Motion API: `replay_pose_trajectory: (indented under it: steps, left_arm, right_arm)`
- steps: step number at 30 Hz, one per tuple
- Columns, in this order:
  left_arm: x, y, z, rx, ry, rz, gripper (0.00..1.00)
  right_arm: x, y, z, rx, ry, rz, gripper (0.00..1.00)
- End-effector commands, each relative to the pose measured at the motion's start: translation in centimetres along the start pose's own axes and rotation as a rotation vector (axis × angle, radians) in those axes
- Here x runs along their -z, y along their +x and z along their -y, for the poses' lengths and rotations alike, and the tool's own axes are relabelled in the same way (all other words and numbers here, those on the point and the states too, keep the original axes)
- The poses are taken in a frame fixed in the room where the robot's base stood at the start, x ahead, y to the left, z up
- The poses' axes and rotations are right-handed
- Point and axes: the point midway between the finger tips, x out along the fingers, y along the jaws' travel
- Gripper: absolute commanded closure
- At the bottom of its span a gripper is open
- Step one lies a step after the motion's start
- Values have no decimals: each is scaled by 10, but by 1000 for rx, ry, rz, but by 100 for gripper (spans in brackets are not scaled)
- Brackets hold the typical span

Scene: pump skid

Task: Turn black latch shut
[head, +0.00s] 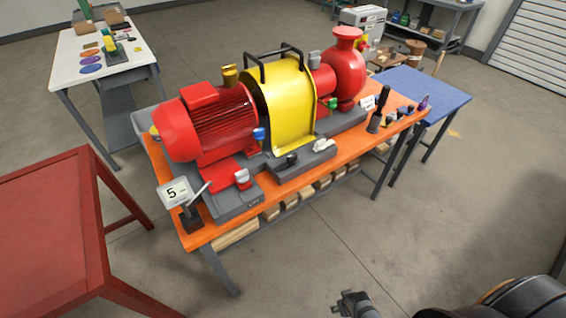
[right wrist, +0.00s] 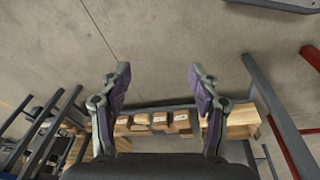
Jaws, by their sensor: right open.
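A small black piece (head: 291,158), which looks like the black latch, sits on the grey base in front of the yellow guard (head: 285,105). It is too small to tell which way it is turned. The guard has black handles and stands between the red motor (head: 205,125) and the red pump (head: 347,75). My right gripper (head: 355,303) is at the bottom edge of the head view, well in front of the skid and apart from it. In the right wrist view it (right wrist: 160,75) is open and empty. My left gripper is not in view.
The pump skid stands on an orange table (head: 335,162) with wooden blocks (right wrist: 160,120) on its lower shelf. A red table (head: 50,230) is at the left and a blue one (head: 425,90) at the right. The floor in front is clear.

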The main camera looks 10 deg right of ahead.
Motion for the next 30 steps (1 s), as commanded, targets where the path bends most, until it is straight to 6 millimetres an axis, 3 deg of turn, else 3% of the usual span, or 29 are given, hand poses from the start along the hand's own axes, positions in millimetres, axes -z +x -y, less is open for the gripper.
replay_pose_trajectory:
  steps: [1,3,6,8,15,19,21,24,30]
  left_arm:
    - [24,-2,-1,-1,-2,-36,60]
    - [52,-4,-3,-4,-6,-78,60]
    - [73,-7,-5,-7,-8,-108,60]
    - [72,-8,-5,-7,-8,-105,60]
    - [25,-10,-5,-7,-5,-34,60]
    - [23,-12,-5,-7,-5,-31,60]
    - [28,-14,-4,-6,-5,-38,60]
    - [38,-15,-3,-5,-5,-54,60]
    - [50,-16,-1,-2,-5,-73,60]
  right_arm:
    - [15,-14,-1,-1,-2,-12,38]
    - [35,-34,-1,-2,-4,-23,38]
    - [63,-68,-2,-2,-8,-41,38]
    - [78,-89,-2,-3,-10,-52,38]
    - [129,-177,-1,-1,-21,-94,38]
    - [157,-229,-1,4,-32,-119,38]
    - [182,-261,0,10,-44,-141,38]
    - [212,-283,0,22,-64,-153,38]
    - [271,-303,1,49,-105,-172,38]
